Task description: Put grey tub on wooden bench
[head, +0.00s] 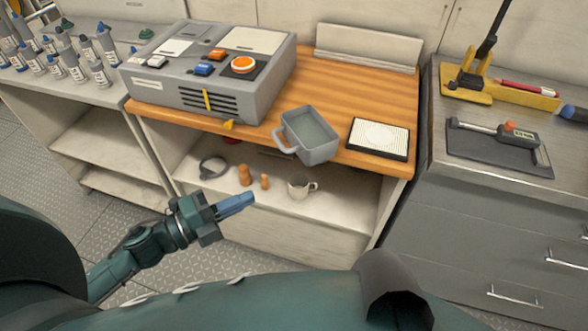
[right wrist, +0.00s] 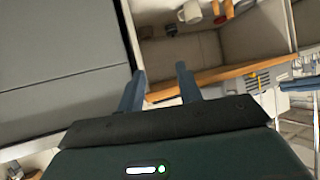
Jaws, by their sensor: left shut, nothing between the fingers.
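The grey tub (head: 312,133), open-topped with a handle at its front left, stands at the front edge of the wooden bench (head: 345,79). Its front side appears to reach out past the edge; I cannot tell how its base rests. My left gripper (head: 237,204) is shut and empty, in front of and below the tub, apart from it. My right gripper (right wrist: 160,88) shows only in the right wrist view. Its fingers are apart with nothing between them. The bench's wooden edge (right wrist: 215,76) lies beyond them; the tub is not recognisable there.
A grey device (head: 215,68) fills the bench's left side. A white-topped pad (head: 379,138) lies right of the tub. The shelf below holds a mug (head: 299,188), wooden pieces and a ring. A grey drawer cabinet (head: 500,215) stands right; bottles stand left. Bare wood lies behind the tub.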

